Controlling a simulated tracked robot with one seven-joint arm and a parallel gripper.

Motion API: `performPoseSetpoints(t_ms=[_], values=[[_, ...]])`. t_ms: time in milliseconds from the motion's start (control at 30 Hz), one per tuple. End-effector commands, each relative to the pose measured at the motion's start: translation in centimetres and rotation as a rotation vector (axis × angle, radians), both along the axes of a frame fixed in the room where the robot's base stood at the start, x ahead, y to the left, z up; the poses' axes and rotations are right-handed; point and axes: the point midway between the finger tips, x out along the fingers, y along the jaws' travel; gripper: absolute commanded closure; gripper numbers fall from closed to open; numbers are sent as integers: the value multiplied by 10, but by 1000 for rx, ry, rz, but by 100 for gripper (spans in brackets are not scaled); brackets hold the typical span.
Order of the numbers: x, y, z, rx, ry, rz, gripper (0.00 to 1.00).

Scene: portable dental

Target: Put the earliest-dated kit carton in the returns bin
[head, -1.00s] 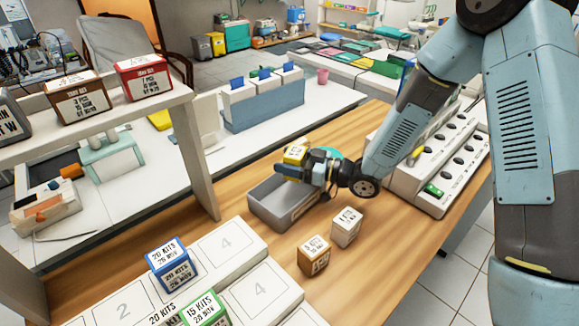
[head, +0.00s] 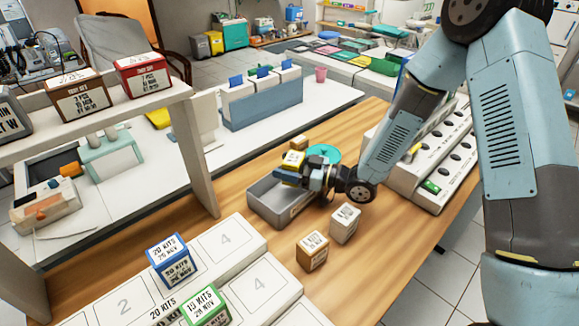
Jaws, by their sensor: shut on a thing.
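My gripper (head: 291,175) is shut on a yellow carton (head: 293,160) with a pale top, held over the far part of an open grey bin (head: 283,216). The gripper hides part of the carton and bin; the carton's print is too small to read. A brown carton (head: 313,251) and a white carton (head: 345,223) stand on the wooden table in front of the bin. A blue carton (head: 172,261) and a green carton (head: 206,307) stand on the numbered white stand. Their labels show kit counts and November dates.
The numbered stand (head: 223,241) fills the near left. A shelf (head: 190,95) with brown (head: 78,97) and red (head: 143,77) cartons rises at left. A small brown block (head: 299,142) and a teal round thing (head: 324,153) lie behind the gripper. A white console (head: 425,170) is right.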

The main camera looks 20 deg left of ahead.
Motion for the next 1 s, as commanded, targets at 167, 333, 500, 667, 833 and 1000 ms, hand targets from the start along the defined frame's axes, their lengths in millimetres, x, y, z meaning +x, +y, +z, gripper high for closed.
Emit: performPoseSetpoints(t_ms=[167, 333, 500, 667, 833, 1000], values=[[-3, -1, -8, -13, 11, 2, 20], [-4, -1, -9, -16, 14, 2, 5], [-4, -2, -10, -18, 15, 3, 5], [-5, -2, -7, -19, 16, 3, 5], [-4, -4, 4, -18, 14, 2, 5], [-1, -34, 5, -14, 12, -2, 5]])
